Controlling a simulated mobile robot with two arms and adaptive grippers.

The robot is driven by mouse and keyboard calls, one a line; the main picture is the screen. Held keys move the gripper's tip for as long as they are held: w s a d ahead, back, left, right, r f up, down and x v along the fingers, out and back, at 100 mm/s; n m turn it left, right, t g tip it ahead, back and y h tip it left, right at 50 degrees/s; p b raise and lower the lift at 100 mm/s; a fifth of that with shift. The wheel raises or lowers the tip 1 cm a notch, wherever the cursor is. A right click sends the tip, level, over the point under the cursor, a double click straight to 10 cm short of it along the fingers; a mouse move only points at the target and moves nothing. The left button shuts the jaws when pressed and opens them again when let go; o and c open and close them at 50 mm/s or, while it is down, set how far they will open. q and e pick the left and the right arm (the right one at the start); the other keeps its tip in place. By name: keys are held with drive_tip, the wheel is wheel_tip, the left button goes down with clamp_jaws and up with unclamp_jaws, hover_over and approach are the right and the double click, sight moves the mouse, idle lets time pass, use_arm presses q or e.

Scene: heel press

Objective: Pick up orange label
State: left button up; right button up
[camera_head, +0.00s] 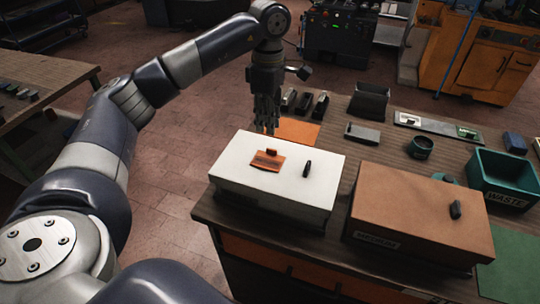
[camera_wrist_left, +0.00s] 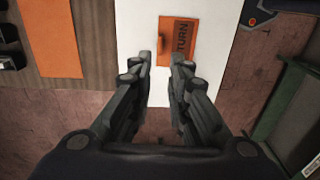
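The orange label (camera_head: 267,161) lies on top of the white box (camera_head: 240,150), near its left end, with a small raised orange tab at its back edge. It also shows in the left wrist view (camera_wrist_left: 179,40), with dark letters reading "TURN" on it. My left gripper (camera_head: 267,128) points down just behind the white box's back edge. In the left wrist view its two fingers (camera_wrist_left: 162,68) are apart with nothing between them, and the label lies just beyond the fingertips. My right gripper is not in view.
A small black handle (camera_head: 307,169) stands on the white box right of the label. A brown box (camera_head: 430,215) stands to the right. An orange mat (camera_head: 298,131) and several dark blocks (camera_head: 304,102) lie behind. A green waste bin (camera_head: 505,178) is at the far right.

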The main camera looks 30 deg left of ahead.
sight(268, 158)
use_arm(q)
wheel_tip(268, 158, down, 3)
drive_tip(key=shift+r, duration=0.1)
drive_tip(key=f+p, duration=0.1)
drive_tip(key=f, duration=0.1)
drive_tip(key=f+p, duration=0.2)
drive_tip(key=shift+s+d+f, duration=0.1)
drive_tip(key=shift+d+f, duration=0.1)
drive_tip(key=shift+f, duration=0.5)
clamp_jaws()
